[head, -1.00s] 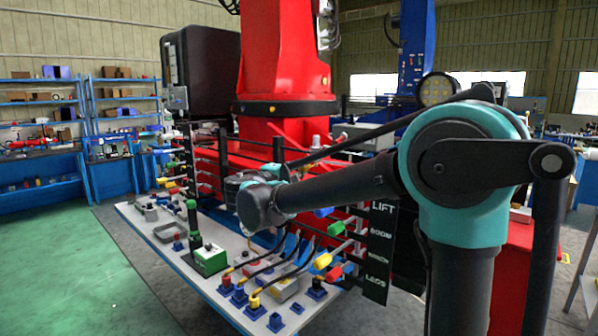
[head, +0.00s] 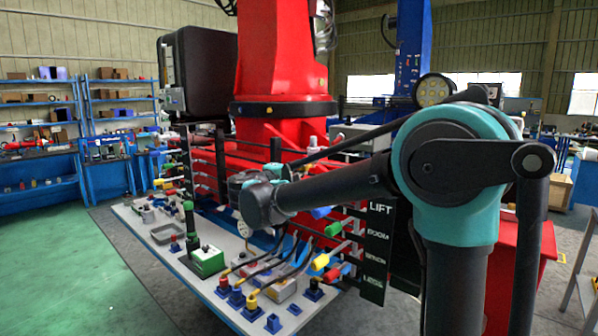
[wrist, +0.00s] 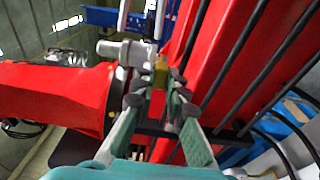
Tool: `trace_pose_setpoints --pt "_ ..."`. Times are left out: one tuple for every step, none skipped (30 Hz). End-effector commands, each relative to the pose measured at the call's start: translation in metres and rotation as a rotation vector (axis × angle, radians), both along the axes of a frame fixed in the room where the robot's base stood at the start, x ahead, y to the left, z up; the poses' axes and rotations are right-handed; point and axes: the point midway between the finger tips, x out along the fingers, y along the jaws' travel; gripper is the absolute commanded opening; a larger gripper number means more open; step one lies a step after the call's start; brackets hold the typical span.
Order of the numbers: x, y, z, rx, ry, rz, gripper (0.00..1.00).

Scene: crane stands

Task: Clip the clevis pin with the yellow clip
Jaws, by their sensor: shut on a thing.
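In the wrist view my gripper (wrist: 157,84) is shut on a small yellow clip (wrist: 161,72), held between the fingertips. Just beyond the fingertips is a pale grey cylindrical part with a round end (wrist: 128,52), which looks like the clevis pin. It lies beside the red crane column. The clip appears close to it, but I cannot tell whether they touch. In the head view my forearm reaches left toward the crane stand, and its far end hides the gripper and the clip.
The red crane (head: 280,60) stands behind a bench panel (head: 185,262) with several coloured plugs, hoses and a green box (head: 208,261). Black rods run beside the red column in the wrist view. Lever rows flank the bench. Green floor (head: 70,270) is open at left.

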Motion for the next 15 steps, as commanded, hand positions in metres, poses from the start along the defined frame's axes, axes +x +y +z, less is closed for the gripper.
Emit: trace_pose_setpoints --pt "0.0010 -0.0006 0.0000 0.000 0.000 0.000 0.00" --pt "0.0015 -0.0009 0.0001 0.000 0.000 0.000 0.00" --pt "0.0022 -0.0013 0.0000 0.000 0.000 -0.001 0.00" --pt "0.0027 -0.0016 0.0001 0.000 0.000 -0.001 0.00" --pt "0.0032 -0.0019 0.0000 0.000 0.000 -0.001 0.00" --pt "0.0039 -0.0023 0.0000 0.000 0.000 -0.001 0.00" --pt "0.0044 -0.0026 0.0001 0.000 0.000 -0.001 0.00" --pt "0.0049 -0.0029 0.0000 0.000 0.000 -0.001 0.00" --pt "0.0056 -0.0033 0.0000 0.000 0.000 -0.001 0.00" --pt "0.0062 -0.0037 0.0000 0.000 0.000 0.000 0.00" --pt "0.0067 -0.0040 0.0000 0.000 0.000 0.000 0.00" --pt "0.0074 -0.0044 0.0000 0.000 0.000 0.000 0.00" --pt "0.0080 -0.0047 0.0000 0.000 0.000 0.000 0.00" --pt "0.0085 -0.0050 0.0000 0.000 0.000 0.000 0.00" --pt "0.0092 -0.0054 0.0000 0.000 0.000 0.000 0.00"
